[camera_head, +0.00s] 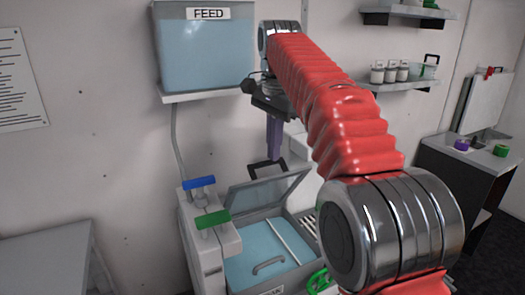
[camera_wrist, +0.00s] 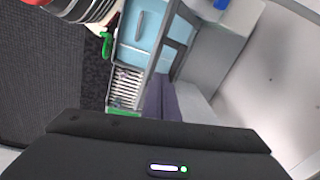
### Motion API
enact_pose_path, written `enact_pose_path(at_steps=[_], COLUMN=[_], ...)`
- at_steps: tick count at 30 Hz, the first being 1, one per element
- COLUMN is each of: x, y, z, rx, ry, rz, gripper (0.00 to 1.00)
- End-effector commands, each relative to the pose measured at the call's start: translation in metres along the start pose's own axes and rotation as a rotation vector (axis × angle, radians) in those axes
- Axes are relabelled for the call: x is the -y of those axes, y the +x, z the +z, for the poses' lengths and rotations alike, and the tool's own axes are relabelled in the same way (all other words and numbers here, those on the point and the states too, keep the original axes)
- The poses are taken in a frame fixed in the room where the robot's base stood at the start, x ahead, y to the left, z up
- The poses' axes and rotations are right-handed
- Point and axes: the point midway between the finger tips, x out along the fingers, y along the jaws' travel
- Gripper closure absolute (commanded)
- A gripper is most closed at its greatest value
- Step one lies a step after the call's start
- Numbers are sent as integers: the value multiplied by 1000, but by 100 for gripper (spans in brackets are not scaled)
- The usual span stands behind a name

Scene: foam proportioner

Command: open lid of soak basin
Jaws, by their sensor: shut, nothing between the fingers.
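The soak basin (camera_head: 262,262) stands low at the centre of the head view, holding pale blue liquid with a grey handle in it. Its grey, see-through lid (camera_head: 262,196) is up, tilted back at the basin's rear, with a black handle (camera_head: 267,168) on its top edge. My gripper (camera_head: 274,158), with purple fingers, points down just above and beside the black handle. The fingers are shut and empty. In the wrist view my fingers (camera_wrist: 160,100) show beside the basin (camera_wrist: 142,35) and the dark-edged lid (camera_wrist: 176,45). Whether they touch the lid is unclear.
A FEED tank (camera_head: 205,50) hangs on the wall above left. Blue (camera_head: 199,183) and green (camera_head: 212,219) valve handles stand left of the basin. A green wheel (camera_head: 320,280) is at its front right. Shelves and a dark cabinet (camera_head: 465,170) are at right.

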Motion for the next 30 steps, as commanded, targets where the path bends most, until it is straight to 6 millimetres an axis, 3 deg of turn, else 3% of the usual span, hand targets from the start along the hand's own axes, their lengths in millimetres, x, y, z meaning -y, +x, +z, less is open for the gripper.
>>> enact_pose_path(at_steps=[6, 14, 23, 30], x=[-40, -91, -154, -206], y=[-12, -12, 4, 27], z=[-2, 2, 14, 29], rx=[-30, -74, -137, -197], ry=[-112, -250, -408, -534], rz=[-46, -92, -133, -157], gripper=[100, 100, 100, 100])
